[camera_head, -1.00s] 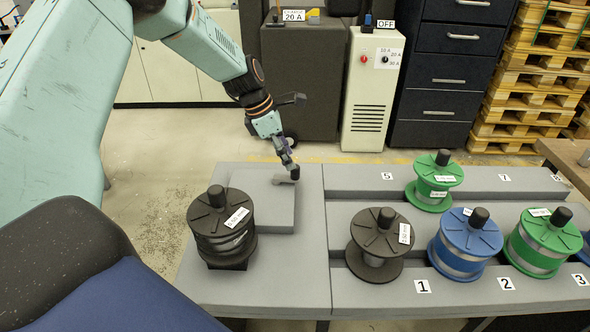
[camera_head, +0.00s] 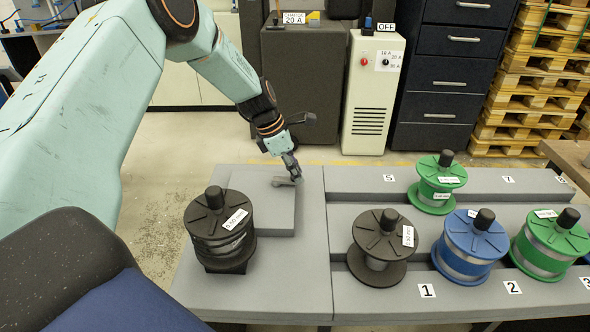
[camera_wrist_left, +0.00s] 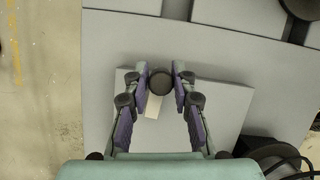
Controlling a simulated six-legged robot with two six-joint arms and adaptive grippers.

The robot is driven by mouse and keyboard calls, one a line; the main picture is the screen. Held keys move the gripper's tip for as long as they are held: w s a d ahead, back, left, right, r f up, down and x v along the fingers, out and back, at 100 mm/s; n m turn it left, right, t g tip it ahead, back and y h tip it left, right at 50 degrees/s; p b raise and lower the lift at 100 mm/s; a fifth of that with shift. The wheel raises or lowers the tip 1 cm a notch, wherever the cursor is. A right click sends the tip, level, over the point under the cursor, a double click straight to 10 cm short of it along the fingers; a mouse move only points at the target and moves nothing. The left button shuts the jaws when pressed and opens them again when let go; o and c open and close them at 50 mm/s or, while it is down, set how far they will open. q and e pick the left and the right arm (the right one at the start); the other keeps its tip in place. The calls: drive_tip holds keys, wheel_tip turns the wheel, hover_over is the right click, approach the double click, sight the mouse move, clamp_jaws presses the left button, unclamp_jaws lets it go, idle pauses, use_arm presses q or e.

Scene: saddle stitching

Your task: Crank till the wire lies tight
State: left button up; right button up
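A small grey crank (camera_head: 283,182) sits on a raised grey block (camera_head: 262,215) on the left part of the bench. In the left wrist view its round dark knob (camera_wrist_left: 160,82) lies between the fingertips of my left gripper (camera_wrist_left: 160,76), with both tips close against it. A pale crank arm (camera_wrist_left: 153,106) runs below the knob. In the head view my left gripper (camera_head: 293,172) is down at the crank, and its fingers hide the knob. A black spool (camera_head: 220,225) with a white label stands upright left of the block. I cannot make out any free wire. My right gripper is out of view.
Right of the crank, a slotted grey rack (camera_head: 350,210) holds another black spool (camera_head: 381,240), a blue spool (camera_head: 468,240) and green spools (camera_head: 437,185). A pale cabinet (camera_head: 372,95) with an OFF sign stands behind. The block's top around the crank is clear.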

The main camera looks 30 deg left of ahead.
use_arm(q)
clamp_jaws()
drive_tip(key=shift+s+r+m, duration=0.1)
drive_tip(key=shift+m, duration=0.2)
